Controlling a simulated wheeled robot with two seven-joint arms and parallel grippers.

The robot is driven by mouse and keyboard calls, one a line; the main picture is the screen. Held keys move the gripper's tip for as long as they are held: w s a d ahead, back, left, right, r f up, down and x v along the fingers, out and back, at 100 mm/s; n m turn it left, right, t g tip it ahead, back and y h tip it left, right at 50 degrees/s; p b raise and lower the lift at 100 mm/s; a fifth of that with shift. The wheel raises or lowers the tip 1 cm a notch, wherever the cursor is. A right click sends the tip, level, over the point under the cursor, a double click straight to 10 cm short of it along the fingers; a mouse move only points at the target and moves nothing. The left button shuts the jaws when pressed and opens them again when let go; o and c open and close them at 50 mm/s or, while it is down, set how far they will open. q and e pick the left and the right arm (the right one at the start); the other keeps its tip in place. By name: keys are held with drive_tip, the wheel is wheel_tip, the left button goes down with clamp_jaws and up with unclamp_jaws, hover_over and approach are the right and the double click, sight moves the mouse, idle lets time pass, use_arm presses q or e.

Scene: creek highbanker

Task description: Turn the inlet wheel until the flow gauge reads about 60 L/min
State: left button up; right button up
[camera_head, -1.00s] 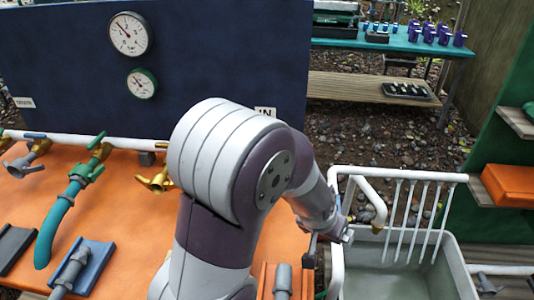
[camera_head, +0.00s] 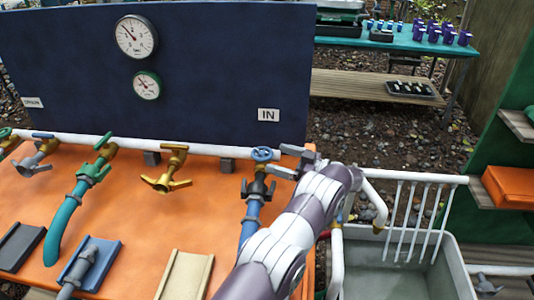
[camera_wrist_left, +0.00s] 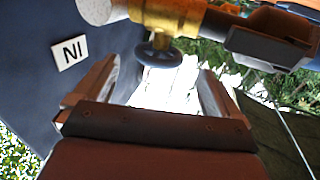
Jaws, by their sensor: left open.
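The inlet wheel (camera_head: 262,154) is a small blue handwheel below the IN sign (camera_head: 268,115), at the right end of the white pipe. My left gripper (camera_head: 284,162) is open just right of the wheel, its fingers pointing at it. In the left wrist view the wheel (camera_wrist_left: 158,54) shows dark blue beneath a brass fitting (camera_wrist_left: 168,14), ahead of and roughly between the open fingers (camera_wrist_left: 155,82). I see no contact. Two round gauges, a larger white one (camera_head: 136,36) and a smaller green-rimmed one (camera_head: 146,84), hang on the dark blue panel. Both needles point upper left; the numbers are too small to read.
A brass tap (camera_head: 166,170) and a green tap with a hose (camera_head: 90,172) stand left of the wheel on the orange bench (camera_head: 128,215). A black valve (camera_head: 257,188) with a blue hose sits just below the wheel. A grey tub (camera_head: 400,265) with a white rack stands at right.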

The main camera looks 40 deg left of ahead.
sight(268, 160)
use_arm(q)
drive_tip(key=x, duration=0.5)
drive_tip(key=c, duration=1)
drive_tip(key=shift+r+m+t+p, duration=0.3)
drive_tip(key=shift+t+p, duration=0.2)
drive_tip(key=shift+p, duration=0.4)
drive_tip(key=shift+c, duration=0.2)
drive_tip(key=m+t+p, duration=0.1)
drive_tip(key=t+p, duration=0.1)
drive_tip(key=p, duration=0.1)
drive_tip(key=shift+s+m+t, duration=0.15)
drive_tip(key=shift+m+t, duration=0.25)
drive_tip(key=m+t+p, duration=0.2)
drive_tip(key=shift+s+f+t, duration=0.1)
drive_tip(key=shift+t, duration=0.3)
drive_tip(key=shift+s+a+f+m+t+p, duration=0.1)
drive_tip(key=shift+m+t+p, duration=0.6)
drive_tip(key=shift+t, duration=0.7)
drive_tip(key=shift+m+t+h, duration=0.3)
